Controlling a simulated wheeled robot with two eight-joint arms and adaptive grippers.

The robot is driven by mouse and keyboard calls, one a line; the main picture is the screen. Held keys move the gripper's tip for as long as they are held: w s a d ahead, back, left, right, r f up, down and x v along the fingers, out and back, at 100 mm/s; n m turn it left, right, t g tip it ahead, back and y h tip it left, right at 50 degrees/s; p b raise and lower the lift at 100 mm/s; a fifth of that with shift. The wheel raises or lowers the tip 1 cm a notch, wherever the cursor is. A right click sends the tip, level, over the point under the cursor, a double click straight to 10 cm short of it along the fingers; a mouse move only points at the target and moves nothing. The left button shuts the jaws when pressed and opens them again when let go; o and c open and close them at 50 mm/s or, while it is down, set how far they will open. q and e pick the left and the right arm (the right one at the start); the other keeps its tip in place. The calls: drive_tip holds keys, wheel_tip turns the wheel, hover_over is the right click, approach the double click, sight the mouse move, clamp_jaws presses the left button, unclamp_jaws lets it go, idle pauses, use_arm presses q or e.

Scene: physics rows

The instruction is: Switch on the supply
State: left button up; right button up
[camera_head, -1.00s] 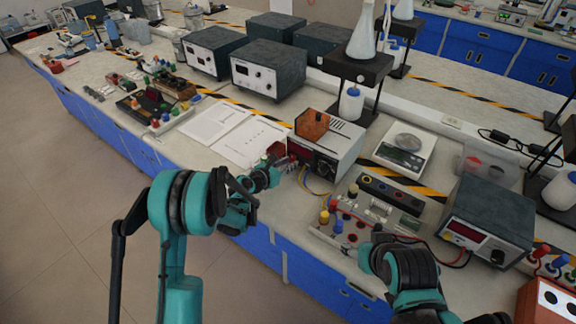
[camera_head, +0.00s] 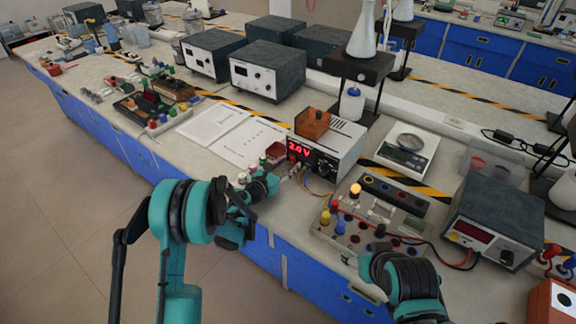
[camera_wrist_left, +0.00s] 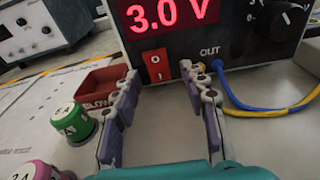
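The power supply (camera_head: 338,145) is a white box with a lit red display; in the left wrist view the display (camera_wrist_left: 168,12) reads 3.0 V. Below it is the red rocker switch (camera_wrist_left: 157,66), marked O and I. My left gripper (camera_head: 286,176) is in front of the supply. In the left wrist view its purple fingers (camera_wrist_left: 165,92) are apart, with nothing between them, and point at the panel around the switch. Contact with the panel is unclear. My right gripper is at the circuit board's front edge, mostly hidden behind its own arm.
A small bulb (camera_head: 355,190) glows on the circuit board (camera_head: 325,233) right of the supply. Blue and yellow wires (camera_wrist_left: 250,104) leave the supply's OUT sockets. A red tray (camera_wrist_left: 94,88) and a green-sided fuse cap (camera_wrist_left: 72,121) stand left of the fingers. A scale (camera_head: 408,148) stands behind right.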

use_arm(q)
drive_tip(key=v, duration=1.2)
drive_tip(key=shift+f, duration=0.15)
